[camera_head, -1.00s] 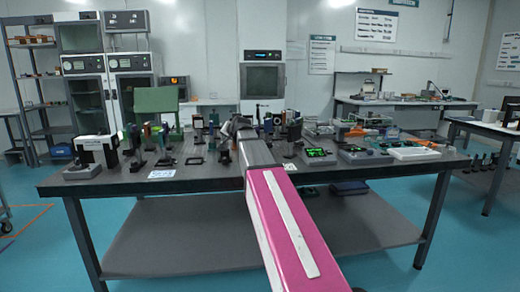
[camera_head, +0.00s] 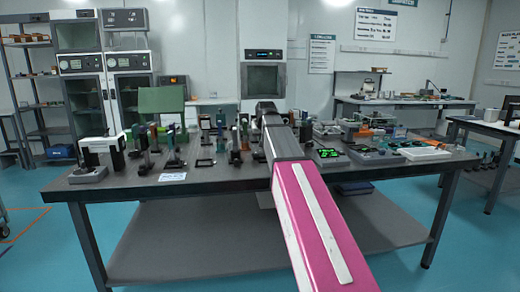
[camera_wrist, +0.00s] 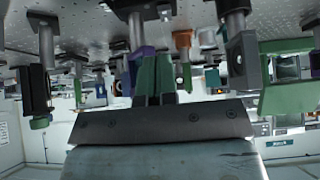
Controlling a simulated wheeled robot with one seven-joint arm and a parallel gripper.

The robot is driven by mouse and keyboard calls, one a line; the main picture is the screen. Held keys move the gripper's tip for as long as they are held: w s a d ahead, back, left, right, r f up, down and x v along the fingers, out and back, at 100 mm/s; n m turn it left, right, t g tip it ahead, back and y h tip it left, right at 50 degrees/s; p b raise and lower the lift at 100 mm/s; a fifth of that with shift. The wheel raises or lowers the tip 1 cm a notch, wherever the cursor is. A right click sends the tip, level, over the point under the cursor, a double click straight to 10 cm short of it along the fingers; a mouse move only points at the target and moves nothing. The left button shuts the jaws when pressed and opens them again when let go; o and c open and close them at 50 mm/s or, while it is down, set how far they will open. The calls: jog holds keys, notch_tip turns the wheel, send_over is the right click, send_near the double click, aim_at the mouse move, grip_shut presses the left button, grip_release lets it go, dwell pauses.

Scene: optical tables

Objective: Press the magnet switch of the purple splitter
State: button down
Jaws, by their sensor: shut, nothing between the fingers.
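My pink arm reaches over the dark optical table (camera_head: 225,180) into the rows of small mounted optics. In the head view my gripper is mostly hidden behind my own wrist. In the wrist view, which is upside down, my gripper (camera_wrist: 155,98) shows as two dark fingers close together, shut and empty.
Post-mounted optics crowd both sides of my gripper, including a dark mount (camera_wrist: 242,60) close at right and another (camera_wrist: 35,90) at left. In the head view a green panel (camera_head: 161,99) stands at left, and green-lit devices (camera_head: 328,153) and a white tray (camera_head: 425,153) lie at right.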

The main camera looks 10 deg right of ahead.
aim_at(258, 154)
jog(key=x, duration=1)
jog(key=shift+a, duration=0.1)
jog(key=shift+s, duration=0.1)
jog(key=shift+s+f+t, duration=0.25)
jog(key=shift+f+t, duration=0.25)
jog(key=shift+w, duration=0.1)
jog(key=shift+r, duration=0.1)
jog(key=shift+r, duration=0.7)
